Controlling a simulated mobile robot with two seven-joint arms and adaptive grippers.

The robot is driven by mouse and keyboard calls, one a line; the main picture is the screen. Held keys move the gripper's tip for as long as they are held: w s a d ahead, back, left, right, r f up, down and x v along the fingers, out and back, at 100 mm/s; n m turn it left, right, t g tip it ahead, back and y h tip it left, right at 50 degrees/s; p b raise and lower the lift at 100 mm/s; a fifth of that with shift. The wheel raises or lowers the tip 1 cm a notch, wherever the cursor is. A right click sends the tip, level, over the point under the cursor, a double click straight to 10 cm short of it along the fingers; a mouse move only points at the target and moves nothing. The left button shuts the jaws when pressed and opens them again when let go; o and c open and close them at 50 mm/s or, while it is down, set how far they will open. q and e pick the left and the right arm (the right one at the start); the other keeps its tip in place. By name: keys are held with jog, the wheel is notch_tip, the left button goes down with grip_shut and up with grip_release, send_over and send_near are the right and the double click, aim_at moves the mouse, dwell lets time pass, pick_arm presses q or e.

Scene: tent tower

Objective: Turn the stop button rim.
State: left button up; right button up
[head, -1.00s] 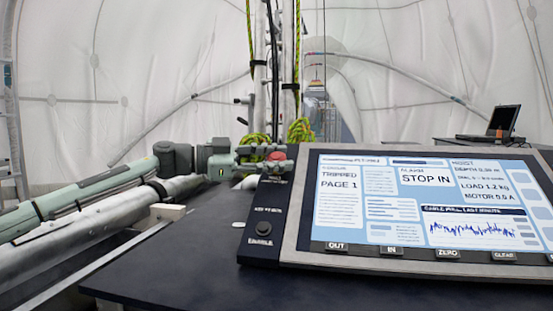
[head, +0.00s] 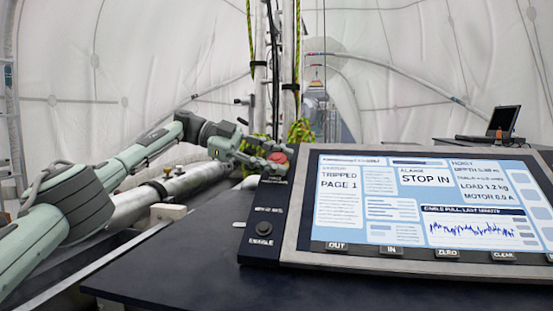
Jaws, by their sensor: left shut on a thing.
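The red stop button (head: 278,158) sits at the top of the dark strip on the left side of the control console (head: 289,240). My left gripper (head: 268,163) reaches in from the left and is shut on the button's rim, with its fingers at the button's left side. The far side of the rim is hidden. The screen (head: 425,200) reads "STOP IN" and "TRIPPED PAGE 1". My right gripper is not in view.
The enable button (head: 262,228) is lower on the same strip. A large metal pipe (head: 135,207) lies left of the dark table (head: 190,270). Ropes (head: 300,132) hang on poles behind the console. A laptop (head: 502,124) stands at the back right.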

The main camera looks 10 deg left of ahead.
pick_arm(q)
jog(key=shift+r, duration=0.35)
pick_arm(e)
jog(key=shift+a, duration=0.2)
pick_arm(q)
jog(key=shift+f, duration=0.1)
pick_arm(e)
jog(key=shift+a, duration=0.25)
pick_arm(q)
jog(key=o, duration=1.2)
jog(key=shift+f, duration=0.15)
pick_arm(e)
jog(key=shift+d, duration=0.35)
pick_arm(q)
jog(key=shift+a, duration=0.1)
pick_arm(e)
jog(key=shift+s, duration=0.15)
